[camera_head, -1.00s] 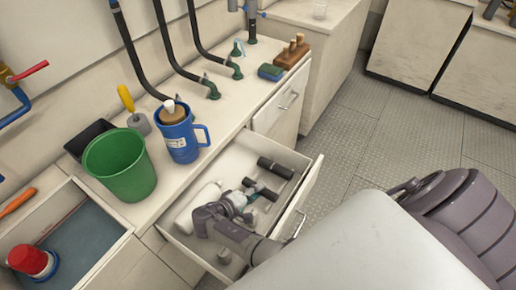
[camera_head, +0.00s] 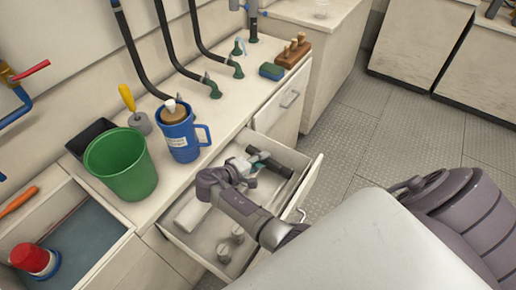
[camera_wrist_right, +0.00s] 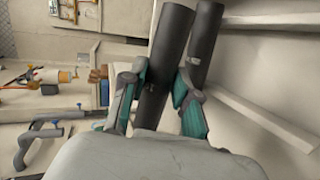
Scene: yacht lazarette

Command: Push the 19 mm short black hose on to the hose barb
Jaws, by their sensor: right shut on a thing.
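My right gripper (camera_head: 248,164) is in the open drawer. In the right wrist view its teal-padded fingers (camera_wrist_right: 158,100) are shut on a black hose (camera_wrist_right: 170,45), which sticks out beyond them. A second black hose (camera_wrist_right: 207,35) runs beside it, partly behind the right-hand finger. In the head view a black hose (camera_head: 281,169) shows beyond the gripper; the arm hides part of the drawer. I cannot tell the hoses' sizes. My left gripper is not in view.
The drawer (camera_head: 312,185) also holds a white bottle (camera_head: 190,212) and small grey fittings (camera_head: 232,240).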

